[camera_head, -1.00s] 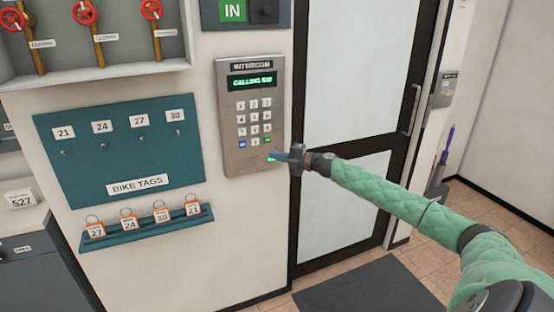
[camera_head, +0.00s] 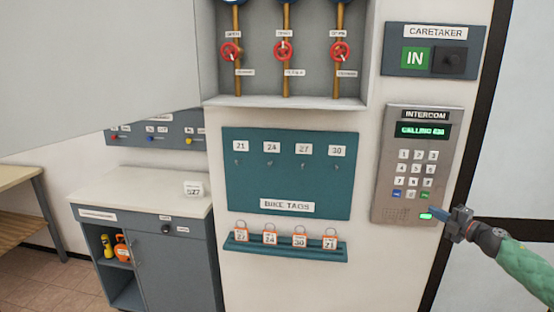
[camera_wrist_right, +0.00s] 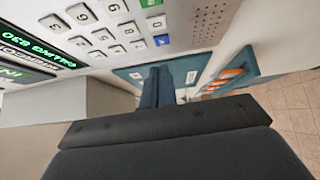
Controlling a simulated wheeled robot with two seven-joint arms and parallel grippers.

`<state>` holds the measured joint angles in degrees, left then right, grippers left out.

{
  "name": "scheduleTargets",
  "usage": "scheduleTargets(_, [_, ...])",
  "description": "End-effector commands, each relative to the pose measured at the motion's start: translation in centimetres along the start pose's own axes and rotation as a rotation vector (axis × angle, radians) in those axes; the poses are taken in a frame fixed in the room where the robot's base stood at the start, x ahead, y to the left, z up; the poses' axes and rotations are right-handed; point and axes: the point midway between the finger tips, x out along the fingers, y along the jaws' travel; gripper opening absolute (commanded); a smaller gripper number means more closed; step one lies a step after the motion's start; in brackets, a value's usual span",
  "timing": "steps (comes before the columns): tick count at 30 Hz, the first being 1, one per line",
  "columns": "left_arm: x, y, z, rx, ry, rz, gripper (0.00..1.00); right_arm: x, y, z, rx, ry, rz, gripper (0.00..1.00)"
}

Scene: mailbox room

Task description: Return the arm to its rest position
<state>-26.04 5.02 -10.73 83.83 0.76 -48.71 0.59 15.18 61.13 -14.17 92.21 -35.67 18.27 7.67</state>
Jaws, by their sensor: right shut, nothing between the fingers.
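My right arm (camera_head: 524,270), in a green quilted sleeve, comes in from the lower right. My right gripper (camera_head: 440,216) is shut and empty, with its tips close to the lower right of the intercom panel (camera_head: 381,190). I cannot tell from the head view whether they touch it. The intercom display (camera_head: 423,131) is lit green and reads "CALLING" with a number too small to be sure of. In the right wrist view the shut fingers (camera_wrist_right: 156,85) show below the keypad (camera_wrist_right: 110,35), with nothing between them. My left gripper is not in view.
A teal bike tags board (camera_head: 240,190) hangs left of the intercom, above a ledge (camera_head: 290,252) with several tags. A caretaker panel (camera_head: 393,65) is above the intercom. A pipe cabinet (camera_head: 215,60) is at the top. A counter (camera_head: 140,190) stands left. A door (camera_head: 510,190) is at right.

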Motion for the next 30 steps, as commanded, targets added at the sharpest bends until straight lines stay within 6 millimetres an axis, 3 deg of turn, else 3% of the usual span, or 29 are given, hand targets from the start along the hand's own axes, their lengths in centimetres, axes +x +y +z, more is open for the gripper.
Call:
scheduleTargets(8, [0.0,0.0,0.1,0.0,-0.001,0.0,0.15,-1.6,0.4,7.6,0.087,-0.369,0.052,0.0])
scheduleTargets(11, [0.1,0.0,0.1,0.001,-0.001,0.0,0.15,-2.4,-0.7,9.8,0.145,-0.494,0.059,0.0])
scheduleTargets(14, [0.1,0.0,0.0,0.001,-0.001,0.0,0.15,-2.9,-3.2,11.1,0.228,-0.616,0.057,0.0])
scheduleTargets(17, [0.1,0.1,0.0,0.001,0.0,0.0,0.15,-3.5,-7.9,11.2,0.336,-0.734,0.029,0.0])
scheduleTargets(21, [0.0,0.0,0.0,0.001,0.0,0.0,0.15,-4.5,-15.4,9.9,0.47,-0.859,-0.036,0.0])
scheduleTargets(26, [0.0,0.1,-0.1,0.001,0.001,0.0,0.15,-5.8,-24.5,6.4,0.612,-0.965,-0.131,0.0])
scheduleTargets(30, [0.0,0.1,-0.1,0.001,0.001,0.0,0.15,-7.1,-32.0,2.3,0.726,-1.038,-0.22,0.0])
